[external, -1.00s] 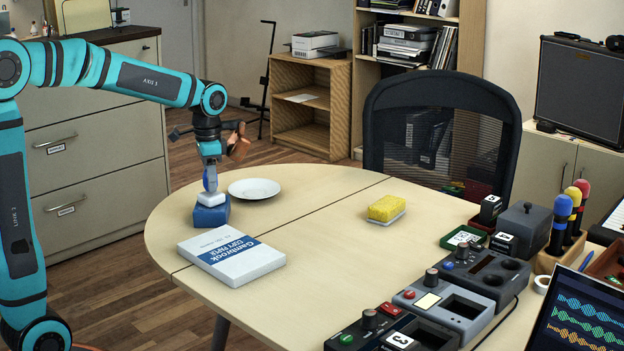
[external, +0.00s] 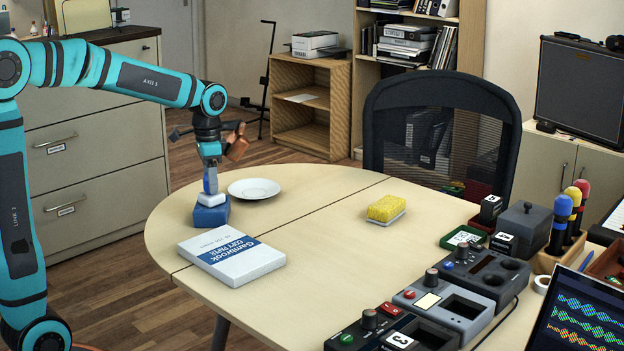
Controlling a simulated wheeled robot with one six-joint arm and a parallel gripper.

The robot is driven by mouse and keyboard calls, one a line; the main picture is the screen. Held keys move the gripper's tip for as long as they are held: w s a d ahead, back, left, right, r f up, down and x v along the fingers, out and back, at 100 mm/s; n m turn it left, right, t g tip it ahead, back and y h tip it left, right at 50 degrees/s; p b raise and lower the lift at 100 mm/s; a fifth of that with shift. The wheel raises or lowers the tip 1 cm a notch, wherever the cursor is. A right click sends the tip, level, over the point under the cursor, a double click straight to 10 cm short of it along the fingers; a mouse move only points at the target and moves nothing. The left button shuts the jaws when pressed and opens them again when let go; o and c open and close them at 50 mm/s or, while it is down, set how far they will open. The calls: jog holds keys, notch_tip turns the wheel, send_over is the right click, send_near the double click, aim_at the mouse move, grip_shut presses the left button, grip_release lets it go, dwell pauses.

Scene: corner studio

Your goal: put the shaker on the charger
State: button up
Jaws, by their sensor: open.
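A white-and-blue paper pack (external: 231,258) lies in front of the block. A yellow sponge-like block (external: 386,208) sits mid-table. Dark control boxes (external: 485,276) and coloured-top tools (external: 567,210) crowd the right. A mesh chair (external: 440,130) stands behind. The table between is clear.

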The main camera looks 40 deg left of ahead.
notch_tip(320, 180, up, 12)
jog(key=shift+f, duration=0.2)
dwell(0.4)
jog(key=s+r+n+t, duration=0.1)
jog(key=s+r+t, duration=0.4)
jog(key=s, duration=0.3)
jog(key=s+d+r+n+t, duration=0.1)
jog(key=s+r+n+t, duration=0.1)
jog(key=s+r+t, duration=0.3)
jog(key=s+d+r+n+t, duration=0.1)
jog(key=s+r+t, duration=0.4)
jog(key=s, duration=0.6)
jog(key=shift+d+r+n+t, duration=0.2)
jog(key=shift+n+t, duration=0.5)
jog(key=shift+t, duration=0.5)
